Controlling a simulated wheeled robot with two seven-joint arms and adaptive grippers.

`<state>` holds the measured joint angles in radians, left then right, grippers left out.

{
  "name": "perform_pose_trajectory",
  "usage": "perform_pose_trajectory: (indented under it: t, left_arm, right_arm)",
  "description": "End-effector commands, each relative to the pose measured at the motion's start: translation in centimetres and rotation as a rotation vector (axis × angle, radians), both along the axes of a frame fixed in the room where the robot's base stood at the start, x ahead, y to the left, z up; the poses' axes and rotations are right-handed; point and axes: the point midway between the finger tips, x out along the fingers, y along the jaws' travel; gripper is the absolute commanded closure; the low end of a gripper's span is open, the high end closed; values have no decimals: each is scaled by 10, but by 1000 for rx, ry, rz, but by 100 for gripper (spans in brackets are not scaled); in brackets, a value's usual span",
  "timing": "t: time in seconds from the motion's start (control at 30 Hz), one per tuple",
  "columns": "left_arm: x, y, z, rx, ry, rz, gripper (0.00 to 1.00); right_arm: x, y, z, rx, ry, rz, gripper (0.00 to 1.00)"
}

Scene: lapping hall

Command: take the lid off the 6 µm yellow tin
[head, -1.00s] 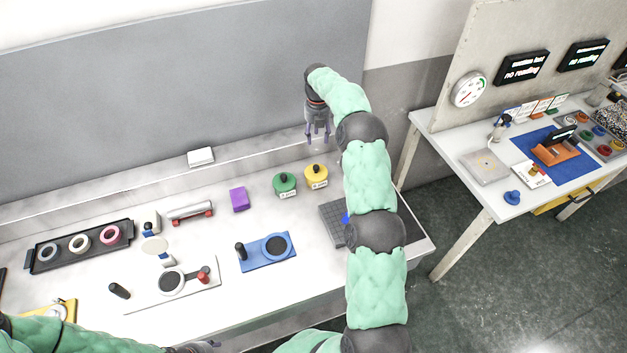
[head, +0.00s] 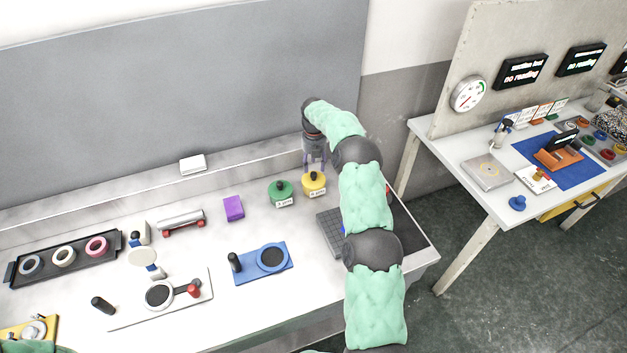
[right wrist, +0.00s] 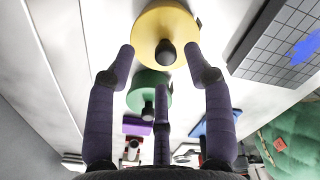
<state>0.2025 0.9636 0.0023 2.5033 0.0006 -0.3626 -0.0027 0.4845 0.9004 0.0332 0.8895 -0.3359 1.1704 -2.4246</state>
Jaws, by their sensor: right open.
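The yellow tin (head: 314,184) stands at the back right of the bench, its lid on, with a dark knob on top and a white label in front. My right gripper (head: 314,163) is just above and behind it, fingers open and pointing down. In the right wrist view the yellow lid (right wrist: 152,22) and its dark knob (right wrist: 166,53) lie between and beyond the spread fingers (right wrist: 160,66). Nothing is held, and I cannot tell whether a finger touches the lid. My left gripper is out of view.
The green tin (head: 280,194) stands close to the left of the yellow one. A purple block (head: 233,208) is further left. A dark gridded plate (head: 330,232) lies to the right, partly behind my arm. A blue plate (head: 246,268) lies in front.

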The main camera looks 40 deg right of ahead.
Motion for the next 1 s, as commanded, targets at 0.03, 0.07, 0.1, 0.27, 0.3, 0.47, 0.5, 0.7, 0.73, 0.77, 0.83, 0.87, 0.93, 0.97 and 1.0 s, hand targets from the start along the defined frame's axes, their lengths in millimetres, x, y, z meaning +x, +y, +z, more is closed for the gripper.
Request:
perform_pose_trajectory:
  t: [0.03,0.07,0.1,0.27,0.3,0.47,0.5,0.7,0.73,0.77,0.83,0.87,0.93,0.97,1.0]
  left_arm:
    - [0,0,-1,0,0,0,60]
    - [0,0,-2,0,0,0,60]
    - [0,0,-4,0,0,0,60]
    - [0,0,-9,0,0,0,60]
    - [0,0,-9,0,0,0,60]
    - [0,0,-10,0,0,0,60]
    - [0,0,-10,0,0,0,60]
    - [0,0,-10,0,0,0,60]
    - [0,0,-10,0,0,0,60]
    - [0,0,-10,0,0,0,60]
    - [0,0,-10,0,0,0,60]
    - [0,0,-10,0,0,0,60]
    - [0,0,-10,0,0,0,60]
    - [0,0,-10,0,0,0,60]
    - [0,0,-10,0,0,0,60]
  right_arm:
    - [-1,1,-5,0,1,0,48]
    - [-2,1,-8,1,2,0,48]
    - [-2,2,-13,1,3,0,48]
    - [-5,5,-37,1,4,0,48]
    - [-5,5,-42,2,3,0,48]
    - [-4,4,-49,0,0,-1,48]
    - [-4,4,-49,0,0,-1,48]
    - [-4,4,-48,0,0,0,73]
    - [-4,4,-48,0,0,0,82]
    - [-4,4,-48,0,0,0,90]
    - [-4,4,-48,0,0,0,100]
    - [-4,4,-48,0,0,0,100]
    - [-4,4,-48,0,0,0,100]
    - [-4,4,-48,0,0,0,100]
    - [-4,4,-48,-1,0,-1,100]
